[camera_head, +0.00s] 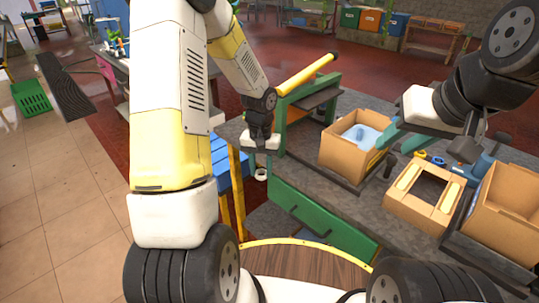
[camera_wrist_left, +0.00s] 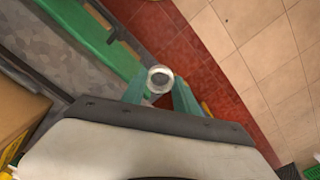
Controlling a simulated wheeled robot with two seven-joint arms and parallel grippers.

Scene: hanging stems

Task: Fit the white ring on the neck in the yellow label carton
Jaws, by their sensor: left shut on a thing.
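My left gripper (camera_head: 260,168) hangs beside the left end of the bench, shut on the white ring (camera_head: 261,175). In the left wrist view the ring (camera_wrist_left: 160,79) sits between the two green fingertips, its round opening showing. An open cardboard carton (camera_head: 343,155) on the bench holds a pale blue object (camera_head: 361,136); I cannot make out a neck on it. The ring is well left of the carton.
A tan frame with a square opening (camera_head: 408,207) and another carton (camera_head: 509,229) stand further right on the bench. Small blue and yellow round parts (camera_head: 438,160) lie behind. A green post with a yellow bar (camera_head: 306,74) rises near my left gripper.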

